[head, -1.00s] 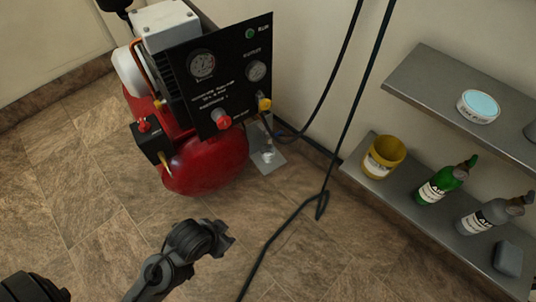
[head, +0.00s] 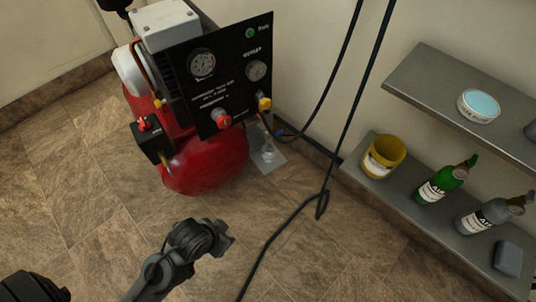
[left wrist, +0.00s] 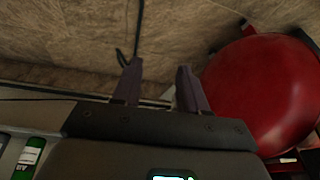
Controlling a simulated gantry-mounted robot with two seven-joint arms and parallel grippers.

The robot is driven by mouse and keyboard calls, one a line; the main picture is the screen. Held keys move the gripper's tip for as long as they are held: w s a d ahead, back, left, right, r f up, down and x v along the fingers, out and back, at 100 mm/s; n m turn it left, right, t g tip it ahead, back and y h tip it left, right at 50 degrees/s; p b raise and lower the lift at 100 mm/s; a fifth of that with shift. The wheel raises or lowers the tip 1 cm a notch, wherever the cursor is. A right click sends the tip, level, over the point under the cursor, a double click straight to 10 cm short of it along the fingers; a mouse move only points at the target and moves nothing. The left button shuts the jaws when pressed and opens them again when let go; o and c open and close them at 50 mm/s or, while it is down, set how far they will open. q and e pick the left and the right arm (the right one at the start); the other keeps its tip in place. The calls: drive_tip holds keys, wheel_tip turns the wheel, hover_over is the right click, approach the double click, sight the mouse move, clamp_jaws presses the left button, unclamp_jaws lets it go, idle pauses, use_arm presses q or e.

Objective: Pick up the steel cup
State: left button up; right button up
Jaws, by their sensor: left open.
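A small shiny, pale metallic object (head: 268,154) sits on a grey plate (head: 275,165) on the floor beside the compressor. It may be the steel cup, but it is too small to tell. My left gripper (head: 224,241) is over the floor, apart from this object, below and left of it in the head view. In the left wrist view the left gripper (left wrist: 157,70) has its two fingers apart with nothing between them. No steel cup can be made out in that view.
A red compressor (head: 207,163) with a black gauge panel (head: 229,80) stands behind my left gripper. Black hoses (head: 322,200) hang and trail across the floor. Shelves (head: 440,78) at right hold a yellow tub (head: 383,157), green bottle (head: 441,184), grey bottle (head: 489,215) and white tin (head: 478,107).

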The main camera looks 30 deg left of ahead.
idle(0.5)
use_arm(q)
drive_tip(key=o, duration=0.6)
